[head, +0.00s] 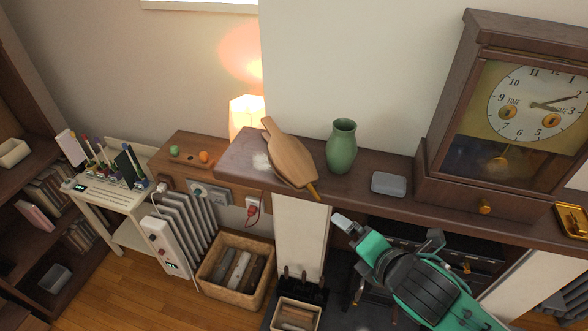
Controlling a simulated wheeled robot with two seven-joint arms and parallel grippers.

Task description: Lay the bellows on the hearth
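The wooden bellows (290,160) lie on the mantel shelf, near its left end. Their narrow brass-coloured nozzle points toward the shelf's front edge. My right gripper (389,232) is in front of and below the shelf, to the right of the bellows and apart from them. Its two fingers are spread with nothing visible between them. The dark hearth (341,302) shows in part at the bottom, below the shelf; my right arm and a bin cover some of it. My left gripper is out of view.
A green vase (341,147), a grey box (389,184) and a large clock (510,120) stand on the mantel shelf (355,195). A lit lamp (246,113) is behind its left end. A log basket (235,270) and a smaller bin (296,315) stand below.

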